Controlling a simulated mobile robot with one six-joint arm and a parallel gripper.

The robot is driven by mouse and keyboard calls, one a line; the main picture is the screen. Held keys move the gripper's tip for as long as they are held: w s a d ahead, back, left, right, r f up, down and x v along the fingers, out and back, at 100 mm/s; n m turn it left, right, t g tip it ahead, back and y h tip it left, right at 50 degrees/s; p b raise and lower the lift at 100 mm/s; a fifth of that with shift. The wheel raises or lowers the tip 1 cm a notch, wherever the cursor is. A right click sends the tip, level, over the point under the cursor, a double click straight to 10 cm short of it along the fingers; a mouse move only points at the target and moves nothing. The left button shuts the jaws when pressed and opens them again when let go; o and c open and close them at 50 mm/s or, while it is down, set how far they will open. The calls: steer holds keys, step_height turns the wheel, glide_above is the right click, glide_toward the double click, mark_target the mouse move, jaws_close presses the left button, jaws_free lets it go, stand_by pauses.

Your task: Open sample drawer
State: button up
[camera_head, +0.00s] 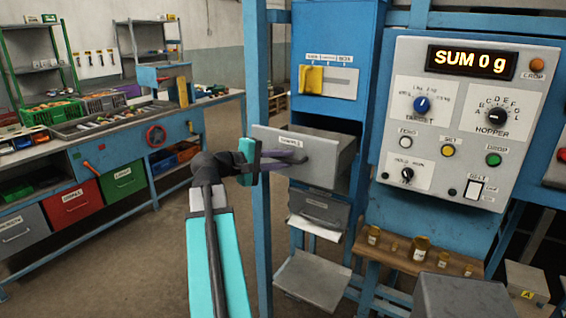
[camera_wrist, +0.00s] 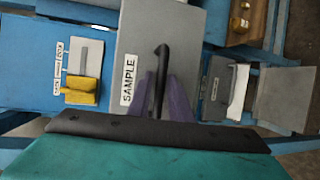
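The grey sample drawer (camera_head: 325,162) stands pulled out of the blue cabinet in the head view, with its side and part of its open top showing. Its front panel carries a white SAMPLE label, also readable in the wrist view (camera_wrist: 129,80). My gripper (camera_head: 283,160) is at the drawer front. In the wrist view its purple fingers (camera_wrist: 160,90) lie on both sides of the dark bar handle (camera_wrist: 161,58) and look closed on it. The drawer's inside is mostly hidden in both views.
A yellow switch (camera_head: 312,79) sits above the drawer. A control panel (camera_head: 470,110) reading SUM 0 g is to the right, above a wooden shelf (camera_head: 400,259) with small jars. Open floor lies left.

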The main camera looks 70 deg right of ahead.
steer(key=shift+s, duration=0.15)
steer(key=shift+w+a, duration=0.2)
steer(key=shift+a, duration=0.15)
steer(key=b+v, duration=0.3)
steer(key=v, duration=1)
steer(key=shift+r, duration=0.1)
